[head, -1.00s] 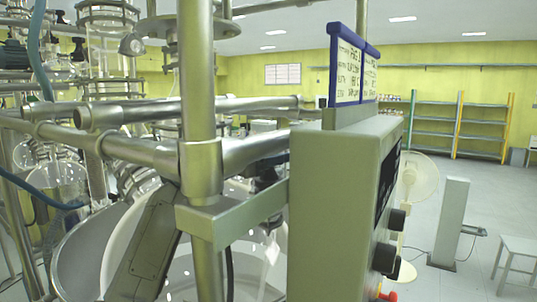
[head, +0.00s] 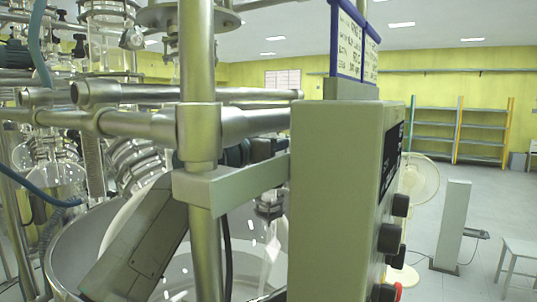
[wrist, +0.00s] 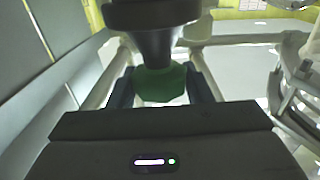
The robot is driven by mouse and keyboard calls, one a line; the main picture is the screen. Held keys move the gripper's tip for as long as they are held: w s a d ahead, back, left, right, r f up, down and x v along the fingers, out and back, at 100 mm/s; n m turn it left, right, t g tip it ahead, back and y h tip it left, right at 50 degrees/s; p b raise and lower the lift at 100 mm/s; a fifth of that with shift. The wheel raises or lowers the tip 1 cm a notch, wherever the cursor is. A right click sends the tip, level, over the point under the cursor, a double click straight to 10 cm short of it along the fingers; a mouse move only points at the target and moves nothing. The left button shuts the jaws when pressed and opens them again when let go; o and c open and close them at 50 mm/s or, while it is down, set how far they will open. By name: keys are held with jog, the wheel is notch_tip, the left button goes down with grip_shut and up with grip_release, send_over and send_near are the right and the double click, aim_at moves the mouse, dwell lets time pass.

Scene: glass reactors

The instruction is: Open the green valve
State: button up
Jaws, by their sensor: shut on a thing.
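The green valve (wrist: 160,84) is a dark green knob below a black stem, in the upper middle of the wrist view. My gripper (wrist: 163,92) has one dark finger on each side of the valve and is shut on it. How far the valve is turned cannot be told. In the head view the valve does not show clearly. The grey-green control box and a steel post stand in front of that area there, with only a dark part of the fittings visible between them.
The control box (head: 335,200) with knobs and a red button stands close in front. A steel post (head: 197,80) and horizontal pipes (head: 140,122) cross the left side. A glass vessel (head: 60,185) is at left. Open floor lies to the right, with a stool (head: 515,252) and shelves (head: 435,130).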

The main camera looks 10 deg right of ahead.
jog(key=shift+r+n+t+y+b, duration=0.15)
jog(key=shift+n+t+y+b, duration=0.4)
jog(key=shift+t+y, duration=0.25)
jog(key=o, duration=1)
jog(key=shift+a, duration=0.1)
jog(key=shift+s+a, duration=0.2)
jog(key=shift+s, duration=0.05)
jog(key=b+v, duration=0.3)
jog(key=v, duration=1)
jog(key=shift+b, duration=0.3)
